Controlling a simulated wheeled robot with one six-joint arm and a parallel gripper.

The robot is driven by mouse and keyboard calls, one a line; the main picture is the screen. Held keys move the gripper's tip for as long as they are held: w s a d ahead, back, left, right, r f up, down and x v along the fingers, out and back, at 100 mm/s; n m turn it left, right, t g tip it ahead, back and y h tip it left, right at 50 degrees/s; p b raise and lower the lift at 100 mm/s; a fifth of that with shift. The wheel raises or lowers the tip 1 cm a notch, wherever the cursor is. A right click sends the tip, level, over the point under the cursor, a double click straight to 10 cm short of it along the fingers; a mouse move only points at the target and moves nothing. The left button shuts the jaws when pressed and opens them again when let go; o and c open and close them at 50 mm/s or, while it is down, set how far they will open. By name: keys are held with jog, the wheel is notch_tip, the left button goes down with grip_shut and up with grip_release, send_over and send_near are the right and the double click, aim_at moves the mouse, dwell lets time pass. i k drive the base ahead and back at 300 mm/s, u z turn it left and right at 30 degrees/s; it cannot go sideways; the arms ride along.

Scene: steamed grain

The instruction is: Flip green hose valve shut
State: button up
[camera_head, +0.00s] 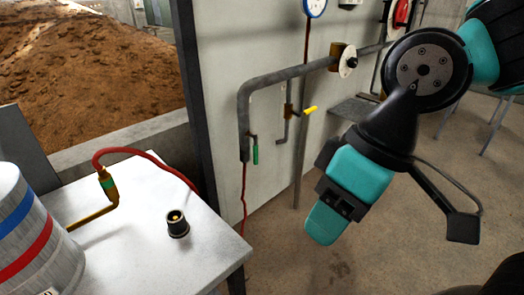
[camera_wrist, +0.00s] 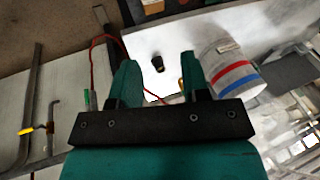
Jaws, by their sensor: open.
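The green valve handle (camera_head: 255,150) hangs straight down beside the lower end of the grey pipe (camera_head: 243,120) on the wall panel. A red hose (camera_head: 243,200) runs down from that pipe end. In the wrist view the green handle (camera_wrist: 88,100) shows small, left of the fingers. My gripper (camera_wrist: 159,60) is open, with nothing between its two teal fingers. In the head view my gripper (camera_head: 325,222) points down and left, to the right of the handle and apart from it. The fingers overlap in the head view.
A yellow-handled valve (camera_head: 310,110) sits right of the green one. A white table (camera_head: 150,220) at lower left bears a striped drum (camera_head: 40,240), a black fitting (camera_head: 177,224) and a brass hose coupling (camera_head: 108,188). A dark post (camera_head: 190,100) stands left of the panel.

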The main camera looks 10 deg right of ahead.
aim_at(255, 159)
jog(key=k, duration=1.35)
jog(key=u, duration=0.25)
jog(key=i, duration=0.35)
jog(key=u, duration=0.85)
jog(key=i, duration=1.3)
jog(key=z, duration=0.9)
jog(key=i, duration=0.55)
jog(key=z, duration=0.65)
